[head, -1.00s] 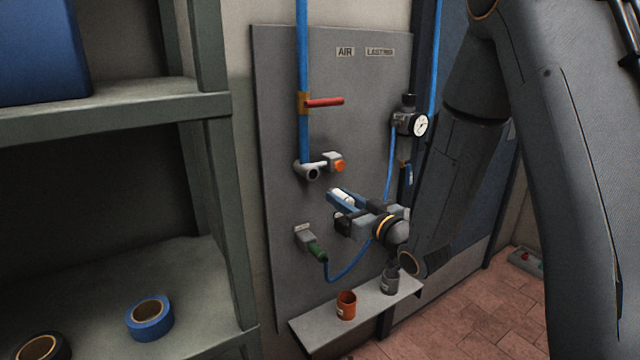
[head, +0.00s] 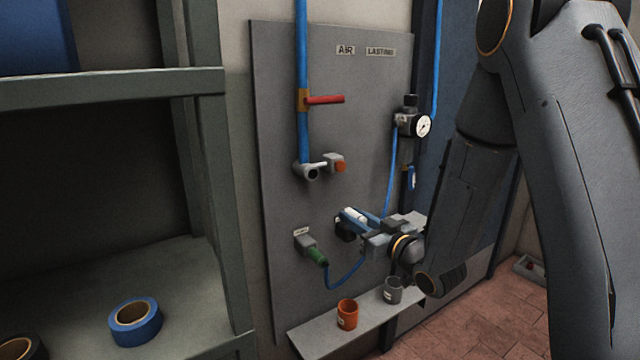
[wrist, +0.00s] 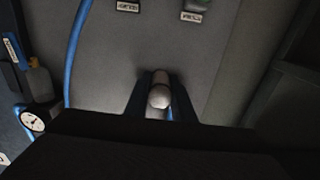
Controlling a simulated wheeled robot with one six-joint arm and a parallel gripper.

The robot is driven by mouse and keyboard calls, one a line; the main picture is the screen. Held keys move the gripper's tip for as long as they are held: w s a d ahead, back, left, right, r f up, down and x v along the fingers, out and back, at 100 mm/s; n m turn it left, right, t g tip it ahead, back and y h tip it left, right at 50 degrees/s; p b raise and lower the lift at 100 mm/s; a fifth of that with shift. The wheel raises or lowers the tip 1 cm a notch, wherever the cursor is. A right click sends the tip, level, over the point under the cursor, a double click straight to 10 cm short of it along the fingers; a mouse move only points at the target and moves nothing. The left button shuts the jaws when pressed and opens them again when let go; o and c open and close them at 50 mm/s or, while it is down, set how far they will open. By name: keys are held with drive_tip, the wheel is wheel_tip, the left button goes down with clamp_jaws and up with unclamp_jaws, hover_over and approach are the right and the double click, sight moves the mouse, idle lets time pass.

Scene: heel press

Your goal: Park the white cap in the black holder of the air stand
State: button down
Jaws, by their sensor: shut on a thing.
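The white cap (head: 354,214) is held between the fingertips of my gripper (head: 352,219) in front of the grey panel, in the head view. In the wrist view the white cap (wrist: 159,97) shows as a round pale end between the two dark fingers. The black holder (head: 393,291) is a dark grey-black cup with a pale label on the small ledge, below and right of the gripper. It stands apart from the cap. Its inside is only partly visible.
An orange cup (head: 347,314) stands left of the black holder on the ledge (head: 318,341). The panel (head: 280,120) carries a red-handled valve (head: 324,99), a gauge (head: 424,126), a green connector (head: 317,257) and a blue hose. Shelving with a blue tape roll (head: 135,322) stands left.

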drive_tip(key=w+d+f+b, duration=0.2)
drive_tip(key=d+f+b, duration=0.1)
drive_tip(key=f+b, duration=0.2)
drive_tip(key=w+d+f+b, duration=0.3)
drive_tip(key=d+f+b, duration=0.1)
drive_tip(key=f, duration=0.5)
drive_tip(key=shift+d+f+b, duration=0.3)
drive_tip(key=shift+b, duration=0.1)
idle(0.7)
drive_tip(key=shift+w+a, duration=0.1)
drive_tip(key=shift+w, duration=0.05)
drive_tip(key=shift+b+x, duration=0.4)
drive_tip(key=shift+x, duration=2)
drive_tip(key=shift+x, duration=1.4)
idle(1.2)
drive_tip(key=c, duration=1.4)
unclamp_jaws()
drive_tip(key=shift+c, duration=0.2)
